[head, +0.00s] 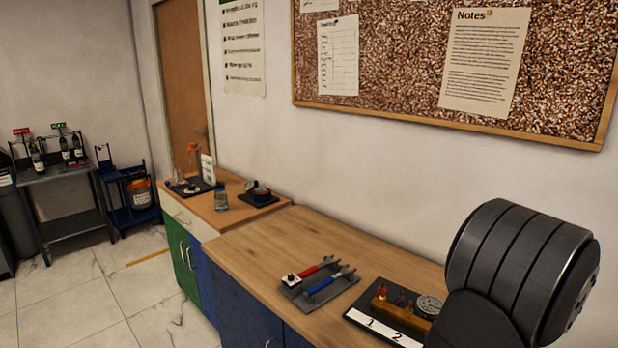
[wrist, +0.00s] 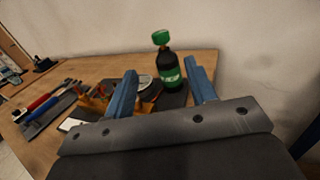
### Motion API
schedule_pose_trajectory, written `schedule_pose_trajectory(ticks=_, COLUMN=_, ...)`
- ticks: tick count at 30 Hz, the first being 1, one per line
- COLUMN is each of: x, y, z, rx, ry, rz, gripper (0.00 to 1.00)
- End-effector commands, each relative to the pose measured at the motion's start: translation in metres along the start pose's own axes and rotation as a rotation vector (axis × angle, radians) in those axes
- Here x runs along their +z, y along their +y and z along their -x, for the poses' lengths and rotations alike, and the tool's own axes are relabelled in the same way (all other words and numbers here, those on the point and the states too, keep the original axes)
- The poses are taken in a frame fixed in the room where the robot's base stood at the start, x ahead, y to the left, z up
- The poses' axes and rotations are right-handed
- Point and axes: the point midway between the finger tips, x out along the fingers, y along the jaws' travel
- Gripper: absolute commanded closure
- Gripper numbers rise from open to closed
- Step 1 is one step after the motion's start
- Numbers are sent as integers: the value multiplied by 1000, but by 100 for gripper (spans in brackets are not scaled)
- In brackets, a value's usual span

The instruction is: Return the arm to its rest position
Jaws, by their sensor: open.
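My gripper (wrist: 160,70) shows in the wrist view as two blue fingers spread apart on a dark grey mount. I see nothing gripped between them. In the head view my dark, ribbed arm link fills the lower right. My gripper is out of that view.
The gauge rig, a black board (head: 358,316) with brass fittings, a round gauge (head: 429,306) and labels 1 and 2, sits close to my arm. A tool tray (head: 322,292) holds red-handled and blue-handled tools. The wall with a corkboard (head: 400,60) stands behind the bench (head: 250,240).

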Motion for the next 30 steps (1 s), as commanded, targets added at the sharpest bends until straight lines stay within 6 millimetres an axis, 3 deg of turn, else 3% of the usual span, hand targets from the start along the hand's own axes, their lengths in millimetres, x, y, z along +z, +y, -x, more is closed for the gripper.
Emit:
schedule_pose_trajectory(ticks=20, x=-3, y=10, z=2, rx=-63, ry=16, rz=0, gripper=49)
schedule_pose_trajectory(ticks=30, x=0, y=-3, z=0, rx=3, ry=-2, rz=1, gripper=49)
